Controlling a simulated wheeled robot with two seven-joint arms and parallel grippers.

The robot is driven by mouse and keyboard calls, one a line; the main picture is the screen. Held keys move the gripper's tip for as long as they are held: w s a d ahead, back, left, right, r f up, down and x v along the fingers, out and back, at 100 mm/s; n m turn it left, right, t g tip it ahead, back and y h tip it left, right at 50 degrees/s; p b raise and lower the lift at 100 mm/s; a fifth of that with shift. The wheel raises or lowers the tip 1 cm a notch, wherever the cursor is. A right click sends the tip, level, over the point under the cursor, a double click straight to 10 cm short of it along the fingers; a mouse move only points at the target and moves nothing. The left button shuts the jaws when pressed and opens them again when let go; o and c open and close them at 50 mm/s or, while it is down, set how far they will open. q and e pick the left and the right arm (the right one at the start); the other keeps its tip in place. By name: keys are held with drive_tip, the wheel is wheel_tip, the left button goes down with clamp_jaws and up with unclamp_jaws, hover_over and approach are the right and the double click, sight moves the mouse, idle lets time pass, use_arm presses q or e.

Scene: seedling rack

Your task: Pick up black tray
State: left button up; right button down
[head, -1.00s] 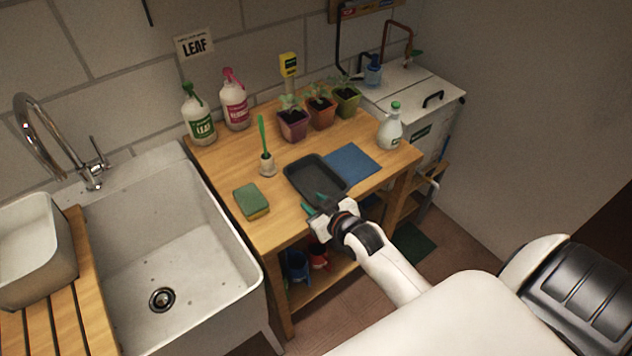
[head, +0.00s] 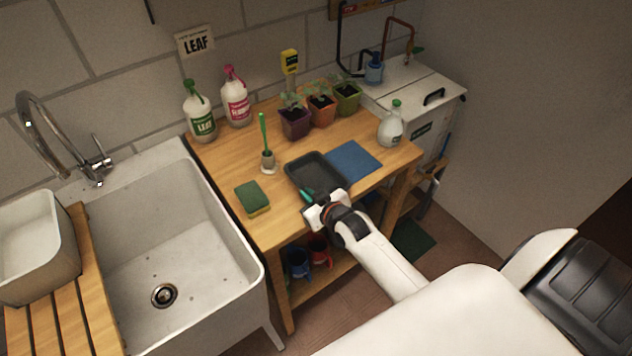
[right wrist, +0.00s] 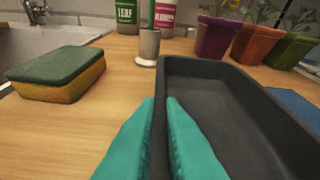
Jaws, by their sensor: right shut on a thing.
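The black tray (head: 312,172) lies on the wooden bench, near its front edge. My right gripper (head: 308,199) reaches it from the front. In the right wrist view the teal fingertips (right wrist: 160,125) are close together on the near left wall of the tray (right wrist: 225,95), one finger outside and one inside. The gripper is shut on that wall. The tray looks empty and seems to rest flat on the bench. My left gripper is not in view.
A green and yellow sponge (head: 252,197) lies left of the tray, and a brush in a holder (head: 267,160) stands behind it. A blue mat (head: 354,160) lies close on the right. Potted seedlings (head: 321,110) and spray bottles (head: 200,118) stand further back. A sink (head: 185,240) adjoins on the left.

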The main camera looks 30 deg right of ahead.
drive_tip(key=shift+r, duration=0.15)
wheel_tip(320, 180, up, 10)
drive_tip(key=shift+b, duration=0.35)
idle(0.6)
drive_tip(key=shift+a, duration=0.1)
